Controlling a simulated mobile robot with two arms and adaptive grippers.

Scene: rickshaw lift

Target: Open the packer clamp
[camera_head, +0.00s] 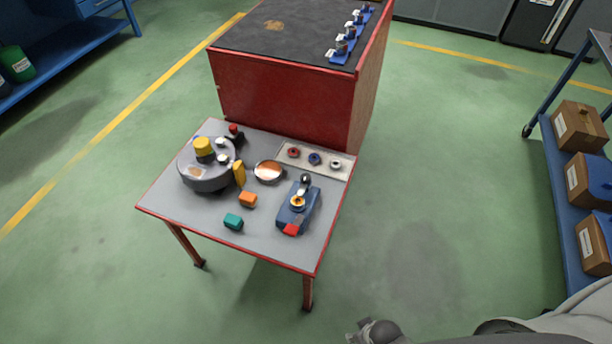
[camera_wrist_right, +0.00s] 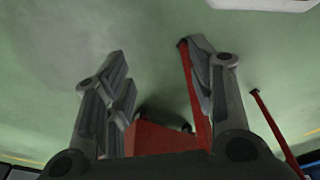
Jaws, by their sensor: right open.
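A small grey table (camera_head: 200,222) with a red edge stands in the middle of the head view. Near its right side sits a blue device (camera_head: 311,207) with a dark knob, a yellow ring and a red end piece; it looks like the packer clamp, but I cannot tell whether its jaw is open. A round grey machine (camera_head: 205,181) with a yellow top is at the table's left. My right gripper (camera_wrist_right: 158,60) shows in the wrist view with fingers spread and nothing between them. My left gripper is not in view.
Orange (camera_head: 248,199) and teal (camera_head: 233,221) blocks, a copper-coloured dish (camera_head: 268,171) and a pale tray (camera_head: 343,165) with small rings share the table. A red cabinet (camera_head: 285,98) stands behind. A shelf with cartons (camera_head: 579,127) is at right.

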